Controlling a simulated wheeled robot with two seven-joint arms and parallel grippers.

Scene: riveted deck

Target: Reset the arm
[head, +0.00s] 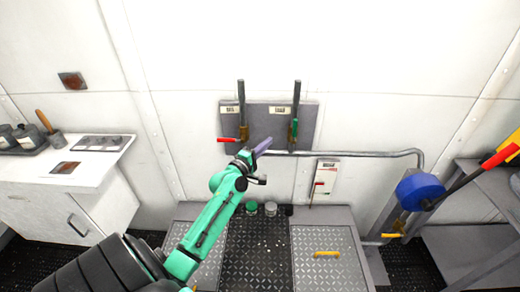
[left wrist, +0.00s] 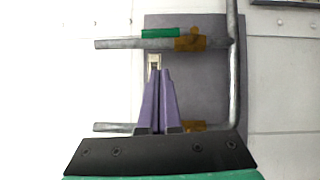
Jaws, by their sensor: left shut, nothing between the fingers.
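My left arm (head: 212,222) is green and reaches in from the lower left. Its gripper (head: 262,147) is in front of the lower part of a grey wall panel. In the left wrist view the purple fingers of my left gripper (left wrist: 159,75) lie together, with nothing between them. They point toward the panel (left wrist: 202,85), between two horizontal-looking pipes with brass fittings. My right gripper does not show.
The panel (head: 268,115) carries a red-handled valve (head: 229,139) and a green-handled valve (head: 294,130). A pipe (head: 350,153) runs right toward a blue wheel (head: 419,191). Below is a deck box with a yellow handle (head: 327,253). A white counter (head: 60,165) stands left.

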